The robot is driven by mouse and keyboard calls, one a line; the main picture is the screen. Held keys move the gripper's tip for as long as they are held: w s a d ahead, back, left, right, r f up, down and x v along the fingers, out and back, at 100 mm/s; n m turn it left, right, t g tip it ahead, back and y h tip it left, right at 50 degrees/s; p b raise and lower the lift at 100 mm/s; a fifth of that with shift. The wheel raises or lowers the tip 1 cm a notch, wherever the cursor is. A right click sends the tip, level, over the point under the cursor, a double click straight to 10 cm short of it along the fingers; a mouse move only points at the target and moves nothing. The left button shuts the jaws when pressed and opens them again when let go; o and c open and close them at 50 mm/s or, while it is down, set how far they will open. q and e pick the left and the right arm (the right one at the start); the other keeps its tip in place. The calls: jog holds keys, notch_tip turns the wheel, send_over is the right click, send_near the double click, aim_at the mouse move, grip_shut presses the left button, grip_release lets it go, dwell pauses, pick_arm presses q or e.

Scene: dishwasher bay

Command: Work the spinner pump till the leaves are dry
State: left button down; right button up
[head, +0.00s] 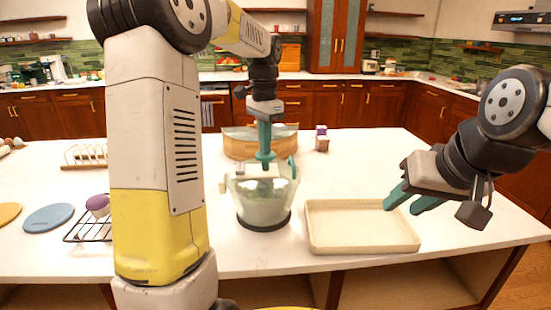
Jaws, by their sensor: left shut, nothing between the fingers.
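The salad spinner (264,208) stands upright on the white counter near the middle of the head view. It has a clear bowl, a dark base ring and a pale lid part on top. Leaves cannot be made out inside it. My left gripper (265,155) points straight down over the spinner's top, its teal fingers shut with nothing between them. Its tips are at or just above the pump area; contact cannot be told. My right gripper (402,208) is open and empty, above the right side of the beige tray, with its teal fingers apart.
The empty beige tray (360,248) lies right of the spinner. A wooden bowl (236,146) and small jars (322,144) stand behind. At left are a wire rack (84,233) with a purple-topped item, a blue disc (48,218) and a toast rack (84,158). The right counter is clear.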

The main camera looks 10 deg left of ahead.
pick_arm(q)
jog(key=shift+f, duration=1.4)
jog(key=shift+r, duration=2.4)
jog(key=shift+f, duration=0.15)
jog(key=shift+f, duration=2.25)
jog(key=shift+r, duration=2.4)
jog(key=shift+f, duration=0.1)
jog(key=shift+f, duration=2.3)
jog(key=shift+r, duration=2.4)
